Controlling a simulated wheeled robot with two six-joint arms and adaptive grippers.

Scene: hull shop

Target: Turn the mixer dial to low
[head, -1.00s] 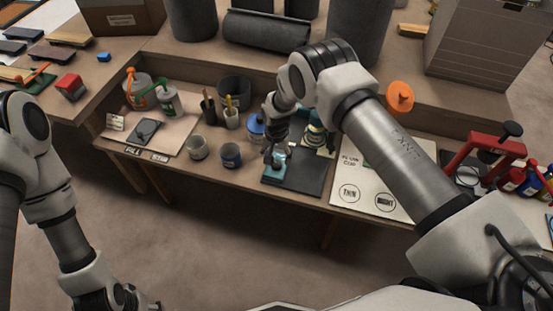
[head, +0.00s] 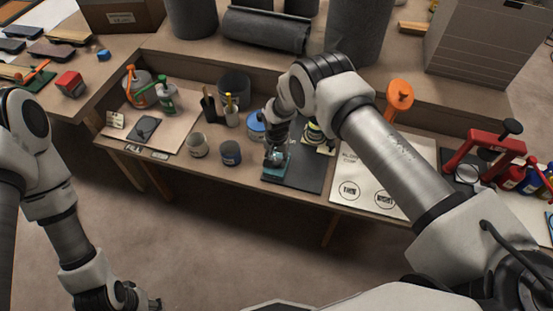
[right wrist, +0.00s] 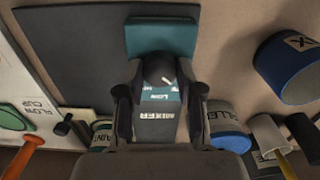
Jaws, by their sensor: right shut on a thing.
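The mixer is a teal and dark unit on a dark flat base at the front of the bench. In the right wrist view its teal body (right wrist: 160,38) and dark dial (right wrist: 160,69) with a pale pointer line show. The words LOW and MIXER can be read below the dial. My right gripper (right wrist: 158,78) is shut on the dial, one finger on each side. In the head view my right gripper (head: 275,155) is at the mixer (head: 276,168) and hides the dial. My left gripper (head: 135,304) hangs low at the left, partly cut off, away from the bench.
A grey cup (head: 197,146) and a dark blue cup (head: 230,153) stand left of the mixer. A blue-lidded can (head: 256,125) is close behind my right gripper. A white sheet (head: 370,187) with circles lies to the right, beside a red clamp-like stand (head: 490,150).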

